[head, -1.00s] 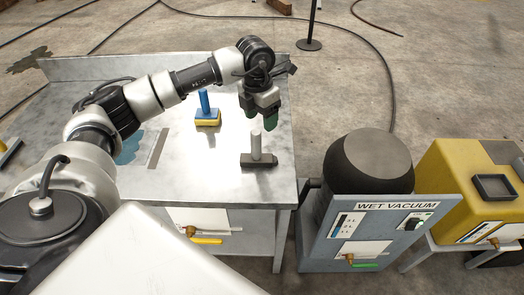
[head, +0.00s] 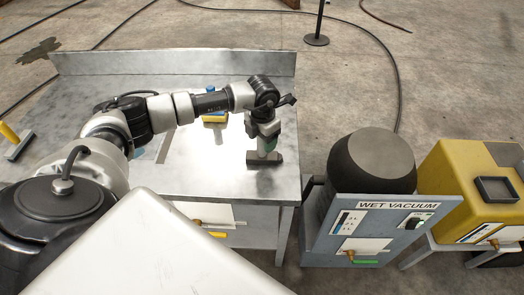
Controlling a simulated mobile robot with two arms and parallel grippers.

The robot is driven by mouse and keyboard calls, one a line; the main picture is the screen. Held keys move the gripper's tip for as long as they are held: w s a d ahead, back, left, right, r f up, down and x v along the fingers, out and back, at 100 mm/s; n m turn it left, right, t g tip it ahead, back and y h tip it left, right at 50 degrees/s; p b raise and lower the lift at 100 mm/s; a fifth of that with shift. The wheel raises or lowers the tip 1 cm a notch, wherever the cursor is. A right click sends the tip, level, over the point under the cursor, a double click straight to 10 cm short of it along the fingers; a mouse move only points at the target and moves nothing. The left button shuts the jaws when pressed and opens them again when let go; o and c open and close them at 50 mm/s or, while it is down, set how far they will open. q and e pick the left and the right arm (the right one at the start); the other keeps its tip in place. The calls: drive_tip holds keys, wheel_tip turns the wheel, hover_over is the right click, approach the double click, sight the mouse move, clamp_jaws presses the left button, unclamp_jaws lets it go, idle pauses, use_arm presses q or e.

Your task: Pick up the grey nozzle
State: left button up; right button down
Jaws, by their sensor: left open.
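The grey nozzle (head: 264,161) stands on the metal table (head: 200,178) near its right front corner. My right gripper is not in view.
A blue and yellow nozzle (head: 215,118) stands behind my left arm, partly hidden. A yellow-handled tool (head: 18,145) is at the far left. The wet vacuum (head: 370,170) and a yellow machine (head: 465,180) stand right of the table.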

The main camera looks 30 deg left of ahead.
use_arm(q)
clamp_jaws()
idle(0.4)
drive_tip(key=shift+w+r, duration=0.1)
drive_tip(key=shift+r, duration=0.55)
wheel_tip(320, 180, up, 3)
drive_tip(key=shift+f+b, duration=0.1)
drive_tip(key=shift+b, duration=0.65)
drive_tip(key=d+r+b, duration=0.2)
drive_tip(key=d+r, duration=0.5)
drive_tip(key=d, duration=0.4)
drive_tip(key=shift+d, duration=0.35)
